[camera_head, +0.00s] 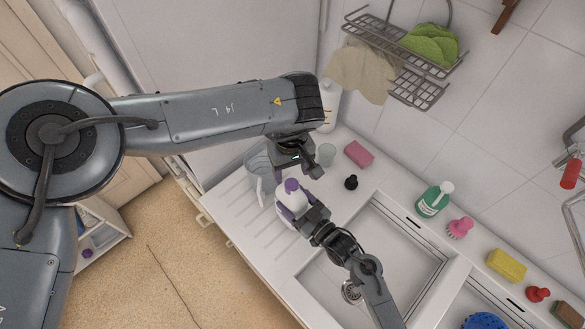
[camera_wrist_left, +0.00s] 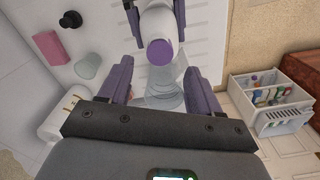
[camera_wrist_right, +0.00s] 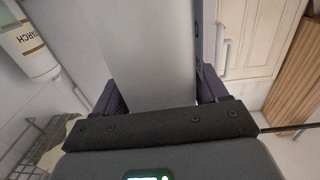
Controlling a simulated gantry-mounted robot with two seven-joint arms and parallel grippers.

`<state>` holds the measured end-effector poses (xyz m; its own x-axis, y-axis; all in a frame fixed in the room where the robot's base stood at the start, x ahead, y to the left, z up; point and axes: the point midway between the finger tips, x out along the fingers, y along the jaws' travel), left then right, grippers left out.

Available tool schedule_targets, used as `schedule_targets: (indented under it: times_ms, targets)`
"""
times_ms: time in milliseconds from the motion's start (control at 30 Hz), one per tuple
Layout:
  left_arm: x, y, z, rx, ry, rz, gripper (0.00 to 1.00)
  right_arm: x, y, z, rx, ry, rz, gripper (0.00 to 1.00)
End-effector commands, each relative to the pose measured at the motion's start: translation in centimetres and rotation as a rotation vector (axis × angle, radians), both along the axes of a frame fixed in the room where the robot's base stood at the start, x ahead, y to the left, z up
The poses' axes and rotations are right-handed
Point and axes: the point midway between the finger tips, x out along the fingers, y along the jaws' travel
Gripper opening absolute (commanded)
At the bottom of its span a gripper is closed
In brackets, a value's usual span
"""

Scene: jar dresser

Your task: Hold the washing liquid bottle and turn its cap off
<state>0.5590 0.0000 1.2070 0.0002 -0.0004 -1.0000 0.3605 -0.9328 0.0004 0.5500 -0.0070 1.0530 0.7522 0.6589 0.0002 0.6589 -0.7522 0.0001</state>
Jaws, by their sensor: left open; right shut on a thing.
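The washing liquid bottle (camera_head: 287,208) is white with a purple cap (camera_head: 291,185) and stands over the ribbed drainboard beside the sink. My right gripper (camera_head: 305,216) is shut on the bottle's body; in the right wrist view the white body (camera_wrist_right: 150,65) fills the space between its fingers. My left gripper (camera_head: 308,172) is open, above and close to the cap. In the left wrist view the purple cap (camera_wrist_left: 160,52) lies centred ahead between the open fingers (camera_wrist_left: 160,78), with no visible contact. The bottle's base is hidden in the head view.
A clear pitcher (camera_head: 257,160) stands close left of the bottle. A glass (camera_head: 326,155), pink sponge (camera_head: 358,154) and black stopper (camera_head: 351,183) are behind. The sink basin (camera_head: 400,235) lies right. A green bottle (camera_head: 434,200) stands at the wall, below a wire rack (camera_head: 418,90).

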Motion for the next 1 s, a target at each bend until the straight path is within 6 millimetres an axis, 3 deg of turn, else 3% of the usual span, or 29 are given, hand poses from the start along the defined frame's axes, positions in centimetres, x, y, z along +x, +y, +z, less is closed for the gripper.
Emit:
schedule_targets:
  times_ms: [300,500,900,1000]
  targets:
    - [-0.1,0.0,-4.3,0.001,0.003,0.002,0.64,0.0,0.0,0.0,-0.001,0.0,0.0,0.0]
    - [0.0,0.0,-6.0,0.001,0.001,0.002,0.64,0.0,0.0,0.0,-0.001,0.0,0.0,0.0]
    - [0.0,0.0,-6.5,0.0,0.0,0.003,0.64,0.0,0.0,0.0,-0.001,0.0,0.0,0.0]
    - [0.0,0.0,-6.5,0.0,0.0,0.003,0.48,0.0,0.0,0.0,-0.001,0.0,0.0,0.0]
